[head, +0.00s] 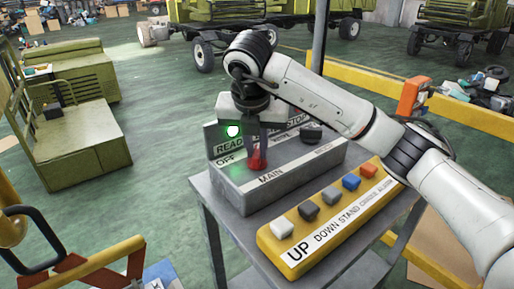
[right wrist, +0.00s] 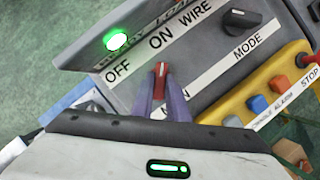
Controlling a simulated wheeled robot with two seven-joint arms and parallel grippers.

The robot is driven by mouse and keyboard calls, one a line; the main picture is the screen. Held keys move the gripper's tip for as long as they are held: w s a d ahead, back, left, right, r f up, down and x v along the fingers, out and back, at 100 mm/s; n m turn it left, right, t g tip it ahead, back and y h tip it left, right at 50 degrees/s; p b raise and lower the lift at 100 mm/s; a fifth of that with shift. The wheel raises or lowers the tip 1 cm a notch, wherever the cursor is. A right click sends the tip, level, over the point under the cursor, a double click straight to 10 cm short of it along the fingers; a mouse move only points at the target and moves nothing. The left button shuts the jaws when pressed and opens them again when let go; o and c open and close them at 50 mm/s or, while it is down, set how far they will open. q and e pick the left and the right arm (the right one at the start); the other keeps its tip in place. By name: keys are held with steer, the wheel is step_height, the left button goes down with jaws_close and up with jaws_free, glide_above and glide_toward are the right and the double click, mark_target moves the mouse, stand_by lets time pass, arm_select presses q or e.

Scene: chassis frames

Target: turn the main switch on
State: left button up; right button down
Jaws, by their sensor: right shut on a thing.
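The main switch is a red knob (head: 258,161) on the sloped face of a grey control box (head: 240,195), above the MAIN label. My right gripper (head: 262,143) reaches down from above and is shut on this knob. In the right wrist view the two fingers (right wrist: 162,98) stand on either side of the red knob (right wrist: 161,72). The knob's end points up, roughly toward the ON label (right wrist: 161,41), with OFF (right wrist: 118,72) to its left. A green lamp (head: 233,131) glows on the box's upright panel. My left gripper is not in view.
A black MODE knob (head: 311,133) sits right of the main switch. A yellow pendant (head: 300,245) with several coloured buttons lies in front of the box on the grey table (head: 350,262). Green carts and trucks stand farther off on open green floor.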

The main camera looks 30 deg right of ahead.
stand_by(0.4)
steer(key=c, duration=1.7)
jaws_free()
steer(key=p+v, duration=0.1)
steer(key=v, duration=0.9)
steer(key=shift+a+r+p, duration=0.1)
steer(key=shift+r+p, duration=0.05)
steer(key=shift+p, duration=0.2)
